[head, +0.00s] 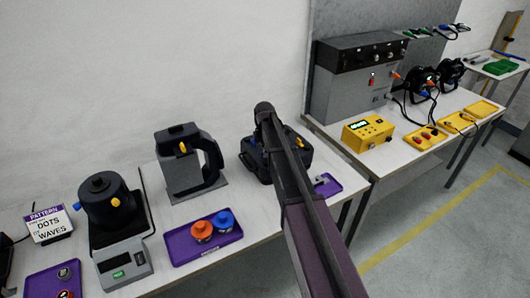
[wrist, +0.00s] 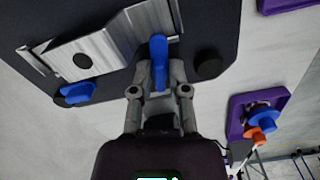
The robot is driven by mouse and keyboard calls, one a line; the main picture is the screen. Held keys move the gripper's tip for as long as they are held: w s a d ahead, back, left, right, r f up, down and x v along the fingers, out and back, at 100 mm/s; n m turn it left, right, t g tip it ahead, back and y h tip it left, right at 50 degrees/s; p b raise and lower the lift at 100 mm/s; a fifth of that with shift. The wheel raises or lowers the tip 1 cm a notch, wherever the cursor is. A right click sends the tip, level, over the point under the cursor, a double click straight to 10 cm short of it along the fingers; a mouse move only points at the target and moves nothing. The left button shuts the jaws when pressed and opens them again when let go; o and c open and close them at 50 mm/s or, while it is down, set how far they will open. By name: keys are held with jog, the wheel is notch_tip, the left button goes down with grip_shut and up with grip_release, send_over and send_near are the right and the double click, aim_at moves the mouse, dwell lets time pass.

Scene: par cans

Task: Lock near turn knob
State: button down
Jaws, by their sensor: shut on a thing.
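In the wrist view, my gripper (wrist: 160,77) is shut on an upright blue turn knob (wrist: 158,52) at the edge of a dark device (wrist: 215,25). A second blue turn knob (wrist: 78,92) lies further left on the same device, turned sideways, with nothing touching it. A silver metal plate (wrist: 110,45) spans the device between them. In the head view, the dark device (head: 252,164) stands on the white table, and my arm hides its middle and my fingertips. I cannot tell from these views whether the held knob is locked.
Left of the device stand a grey unit with a handle (head: 184,165) and a dark round unit (head: 104,203). A purple tray (head: 186,253) holds an orange and a blue piece. Another purple tray (head: 329,187) lies right of the device. A second table carries a yellow box (head: 368,133).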

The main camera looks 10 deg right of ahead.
jog(key=shift+n, duration=1.4)
jog(key=c, duration=0.9)
grip_release()
notch_tip(320, 180, up, 7)
jog(key=p, duration=0.7)
